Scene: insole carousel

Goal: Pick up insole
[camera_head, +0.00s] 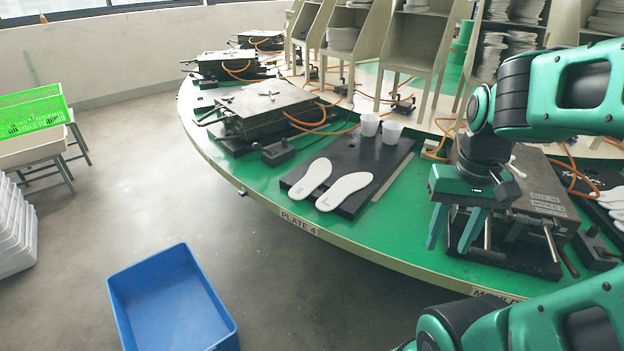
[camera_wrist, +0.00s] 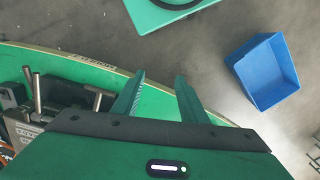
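Two white insoles lie side by side on a black plate (camera_head: 348,205) near the edge of the green round table. The left insole (camera_head: 311,181) and the right insole (camera_head: 344,191) are flat and apart from my gripper. My gripper (camera_head: 452,247) hangs to the right of them, above the table's front edge by a metal mould. Its two green fingers are spread with nothing between them. In the wrist view my gripper (camera_wrist: 158,88) is also open, over the table rim and floor. No insole shows in the wrist view.
Two white cups (camera_head: 381,127) stand at the back of the plate. Metal moulds (camera_head: 268,105) with orange hoses sit along the green table (camera_head: 235,167). A blue bin (camera_head: 172,303) stands on the floor, also in the wrist view (camera_wrist: 262,72). Shelves rise behind.

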